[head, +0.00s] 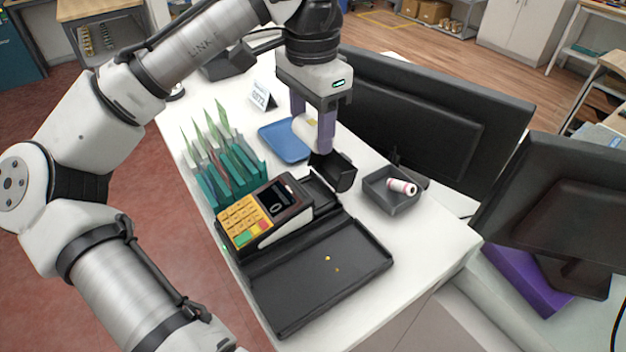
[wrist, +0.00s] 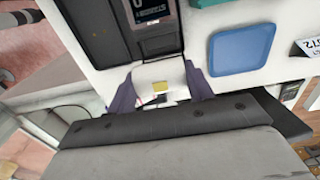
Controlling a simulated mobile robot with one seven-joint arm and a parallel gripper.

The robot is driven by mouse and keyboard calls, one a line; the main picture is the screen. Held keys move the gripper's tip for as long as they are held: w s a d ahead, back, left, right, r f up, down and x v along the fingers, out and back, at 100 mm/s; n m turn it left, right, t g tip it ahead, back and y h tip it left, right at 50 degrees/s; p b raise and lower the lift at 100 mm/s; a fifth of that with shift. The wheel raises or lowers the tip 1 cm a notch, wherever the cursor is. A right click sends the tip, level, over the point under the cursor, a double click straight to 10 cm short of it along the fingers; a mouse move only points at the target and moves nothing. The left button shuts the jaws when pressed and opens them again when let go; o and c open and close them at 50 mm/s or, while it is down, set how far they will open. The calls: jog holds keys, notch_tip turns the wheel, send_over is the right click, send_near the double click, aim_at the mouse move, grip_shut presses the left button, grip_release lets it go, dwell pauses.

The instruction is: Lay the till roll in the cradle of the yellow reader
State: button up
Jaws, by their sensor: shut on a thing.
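My gripper (head: 313,134) is shut on a white till roll (head: 304,130) with a yellow patch, held between its two purple fingers. The held roll also shows in the wrist view (wrist: 158,74). The yellow reader (head: 240,218), with a yellow keypad and a dark screen, lies on the counter to the lower left of my gripper. Its black cradle (head: 319,191) is at the far end, beside a raised black lid (head: 334,171). The roll is above and behind this end. The cradle's inside is partly hidden, and I cannot tell whether the roll touches the lid.
A blue tray (head: 281,140) lies behind the reader. A grey bin (head: 388,200) at right holds another white roll (head: 402,187) with red marks. A teal rack (head: 232,175) stands at left, a black tray (head: 320,268) in front. Monitors (head: 425,110) border the right.

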notch_tip(320, 180, down, 11)
jog(key=shift+f+p, duration=0.2)
jog(key=shift+p, duration=0.2)
jog(key=shift+f, duration=0.1)
jog(key=o, duration=1)
jog(key=shift+c, duration=0.2)
jog(key=shift+r, duration=0.2)
notch_tip(320, 180, up, 12)
jog(key=shift+f+b, duration=0.1)
jog(key=shift+b, duration=0.5)
